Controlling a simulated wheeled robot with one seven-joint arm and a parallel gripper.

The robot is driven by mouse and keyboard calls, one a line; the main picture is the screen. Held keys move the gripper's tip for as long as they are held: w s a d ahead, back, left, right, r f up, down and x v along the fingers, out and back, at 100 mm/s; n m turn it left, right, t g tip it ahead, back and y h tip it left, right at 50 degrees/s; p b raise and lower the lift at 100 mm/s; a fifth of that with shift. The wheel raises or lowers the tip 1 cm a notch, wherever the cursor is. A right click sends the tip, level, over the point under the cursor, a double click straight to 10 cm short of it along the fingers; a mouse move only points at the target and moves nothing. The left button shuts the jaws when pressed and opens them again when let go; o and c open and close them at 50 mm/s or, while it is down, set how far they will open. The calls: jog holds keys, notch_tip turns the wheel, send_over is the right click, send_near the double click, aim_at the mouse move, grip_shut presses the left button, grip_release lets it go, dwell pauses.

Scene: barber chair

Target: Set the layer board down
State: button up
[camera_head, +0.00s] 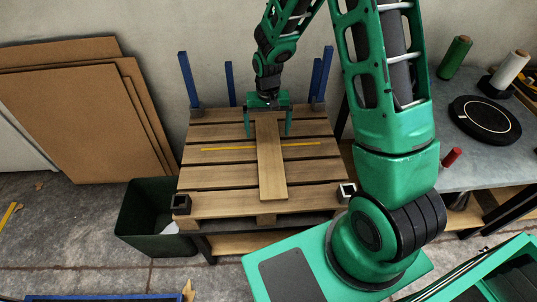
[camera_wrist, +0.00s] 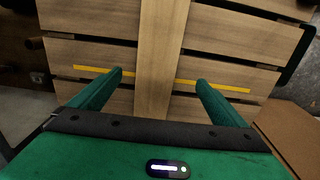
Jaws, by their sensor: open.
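The layer board (camera_head: 271,165) is a long, light wooden plank. In the head view it lies lengthwise across the slats of the wooden pallet (camera_head: 215,178), over the yellow line (camera_head: 325,144). My gripper (camera_head: 268,132) is at the board's far end, one finger on each side. In the wrist view the board (camera_wrist: 160,50) runs between the fingers of my gripper (camera_wrist: 158,82). The fingers are open, with a gap on both sides of the board. The yellow line (camera_wrist: 97,70) shows on both sides of the board, which hides its middle.
Blue posts (camera_head: 188,78) stand at the pallet's far corners, and black square brackets (camera_head: 181,203) sit at its near corners. A dark green bin (camera_head: 143,222) is at left, below leaning cardboard sheets (camera_head: 75,100). A grey table (camera_head: 480,155) with spools stands at right.

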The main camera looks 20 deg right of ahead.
send_over(269, 152)
jog(key=f, duration=0.5)
jog(key=shift+w+a+f, duration=0.1)
jog(key=shift+w+a, duration=0.05)
jog(key=shift+a, duration=0.05)
jog(key=shift+s+d+f, duration=0.15)
jog(key=shift+f, duration=1.2)
jog(key=shift+s+d+f, duration=0.1)
jog(key=shift+s+f, duration=0.05)
jog(key=shift+f, duration=1.15)
jog(key=c, duration=1.4)
jog(key=shift+r, duration=0.1)
jog(key=shift+c, duration=0.2)
